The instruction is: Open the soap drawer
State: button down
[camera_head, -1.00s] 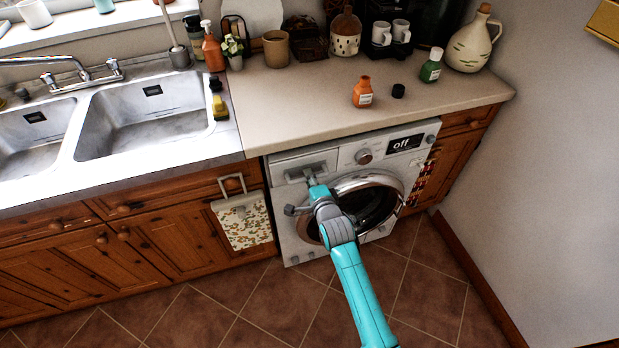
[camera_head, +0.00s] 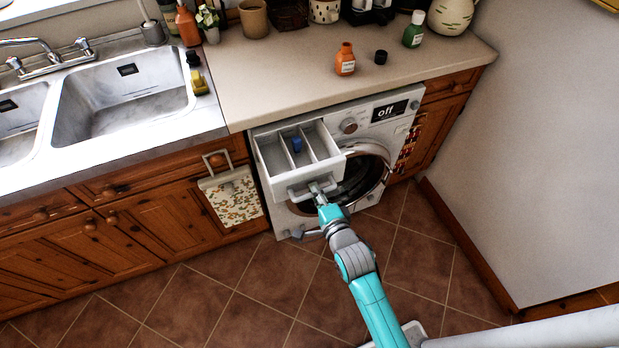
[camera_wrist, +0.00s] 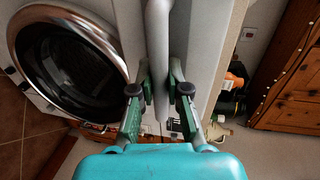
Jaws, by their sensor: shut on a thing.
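The soap drawer (camera_head: 268,160) sticks well out of the upper left of the white washing machine (camera_head: 394,108). It is white, with several compartments and a blue piece (camera_head: 297,144) inside. My gripper (camera_head: 316,190) is at the drawer's front. In the wrist view my gripper's fingers (camera_wrist: 160,92) stand on both sides of a pale handle bar (camera_wrist: 158,50) and are shut on it. The machine's round door (camera_head: 372,178) is closed and partly hidden behind the drawer and my arm. The machine's display reads "off".
A towel (camera_head: 236,200) hangs on the cabinet left of the machine. Tiled floor (camera_head: 250,295) lies clear in front.

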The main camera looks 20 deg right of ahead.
jog(key=shift+v, duration=0.8)
jog(key=shift+f, duration=0.2)
jog(key=c, duration=1.1)
grip_release()
jog(key=shift+c, duration=0.2)
jog(key=v, duration=1.2)
jog(key=shift+s, duration=0.1)
jog(key=s+r+n, duration=0.4)
jog(key=s+n, duration=0.5)
jog(key=s, duration=0.3)
jog(key=s+r+n, duration=0.3)
jog(key=s+n, duration=0.6)
jog(key=s, duration=0.3)
jog(key=shift+r+g, duration=0.4)
